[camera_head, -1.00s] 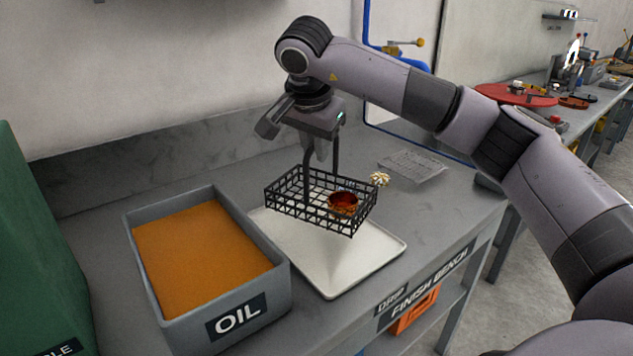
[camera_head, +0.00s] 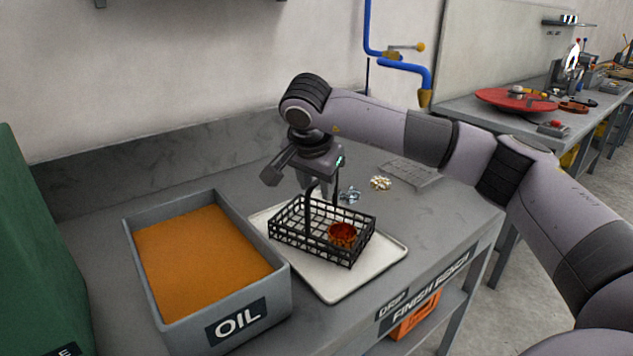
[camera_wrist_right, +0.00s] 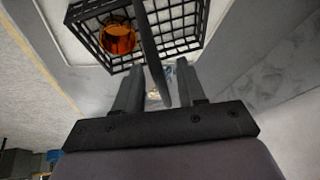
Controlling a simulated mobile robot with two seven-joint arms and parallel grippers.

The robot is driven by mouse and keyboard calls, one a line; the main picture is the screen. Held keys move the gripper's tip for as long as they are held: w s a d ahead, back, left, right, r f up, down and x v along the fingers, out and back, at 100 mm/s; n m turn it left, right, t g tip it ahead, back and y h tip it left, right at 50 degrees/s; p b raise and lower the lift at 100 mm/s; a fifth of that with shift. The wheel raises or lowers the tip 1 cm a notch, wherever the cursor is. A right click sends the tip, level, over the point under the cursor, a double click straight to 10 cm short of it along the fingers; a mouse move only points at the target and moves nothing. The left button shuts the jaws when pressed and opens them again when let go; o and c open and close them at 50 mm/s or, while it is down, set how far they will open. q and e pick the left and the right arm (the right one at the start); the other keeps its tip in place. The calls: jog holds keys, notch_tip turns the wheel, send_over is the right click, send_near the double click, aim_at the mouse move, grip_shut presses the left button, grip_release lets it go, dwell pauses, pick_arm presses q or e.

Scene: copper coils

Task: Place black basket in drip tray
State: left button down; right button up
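The black wire basket (camera_head: 300,238) sits level and appears to rest on the white drip tray (camera_head: 335,289), within its rim. A shiny copper-orange coil (camera_head: 342,234) lies inside the basket; it also shows in the right wrist view (camera_wrist_right: 118,39). My right gripper (camera_head: 318,192) is at the basket's upright handle (camera_head: 337,188). In the right wrist view its two fingers (camera_wrist_right: 158,72) stand apart, with the handle bar between them and gaps visible on both sides. My left gripper is not in view.
A grey bin of orange oil (camera_head: 283,293) stands just left of the tray. A silvery piece (camera_head: 350,195), a gold-coloured piece (camera_head: 380,183) and a flat grey sheet (camera_head: 408,173) lie behind the tray. The bench's right end is clear.

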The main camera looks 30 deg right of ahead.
jog(key=shift+r, duration=0.25)
jog(key=v, duration=1.1)
jog(key=shift+s+a+r, duration=0.15)
jog(key=shift+s+r, duration=0.05)
jog(key=shift+r, duration=0.15)
